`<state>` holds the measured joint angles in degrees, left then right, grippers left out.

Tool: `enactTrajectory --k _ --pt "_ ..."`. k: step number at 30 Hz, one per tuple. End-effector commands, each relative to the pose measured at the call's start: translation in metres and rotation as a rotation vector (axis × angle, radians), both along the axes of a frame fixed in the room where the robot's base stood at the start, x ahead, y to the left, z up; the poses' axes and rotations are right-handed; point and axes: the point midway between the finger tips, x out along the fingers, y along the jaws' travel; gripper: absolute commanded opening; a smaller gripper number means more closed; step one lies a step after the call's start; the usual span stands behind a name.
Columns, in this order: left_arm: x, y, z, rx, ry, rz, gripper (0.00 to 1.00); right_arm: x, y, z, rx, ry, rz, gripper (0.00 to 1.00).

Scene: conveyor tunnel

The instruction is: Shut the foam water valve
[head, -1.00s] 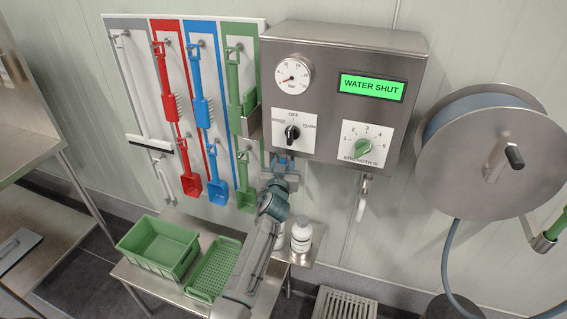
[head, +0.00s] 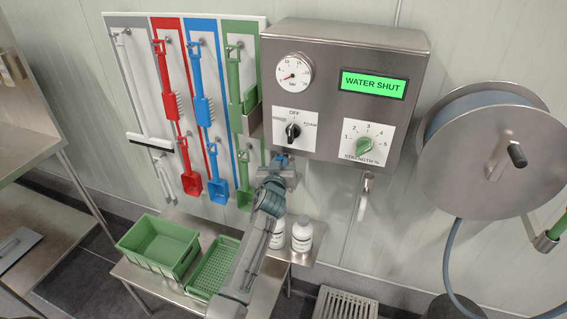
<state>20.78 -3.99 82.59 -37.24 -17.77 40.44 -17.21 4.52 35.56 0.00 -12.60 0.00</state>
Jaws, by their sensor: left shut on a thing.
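The steel foam control box (head: 345,95) hangs on the wall, and its green display (head: 373,84) reads "WATER SHUT". A black selector knob (head: 292,132) and a green strength knob (head: 364,147) are on the box front. My right gripper is not in view.
Colour-coded tools hang on a board (head: 150,75) to the left. A low steel table holds a green crate (head: 160,245), a green basket (head: 212,268) and white bottles (head: 302,236). A hose reel (head: 480,165) is at right. A pipe (head: 363,200) hangs below the box.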

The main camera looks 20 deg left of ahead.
Motion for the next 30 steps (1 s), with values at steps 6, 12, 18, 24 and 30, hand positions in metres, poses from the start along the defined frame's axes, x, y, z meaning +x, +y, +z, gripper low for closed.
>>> enactTrajectory --k 6,12,18,24,30 --pt "0.000 0.015 -0.007 -0.182 0.006 0.001 0.00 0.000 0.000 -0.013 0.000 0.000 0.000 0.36" --pt "0.001 0.030 -0.014 -0.374 0.014 0.001 0.00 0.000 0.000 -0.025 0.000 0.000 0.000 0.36" --pt "0.001 0.042 -0.022 -0.563 0.020 0.001 0.00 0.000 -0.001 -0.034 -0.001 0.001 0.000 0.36" --pt "0.002 0.053 -0.032 -0.753 0.029 0.003 0.00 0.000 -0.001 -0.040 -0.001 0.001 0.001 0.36" --pt "0.002 0.061 -0.044 -0.944 0.036 0.003 0.00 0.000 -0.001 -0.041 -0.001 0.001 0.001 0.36"
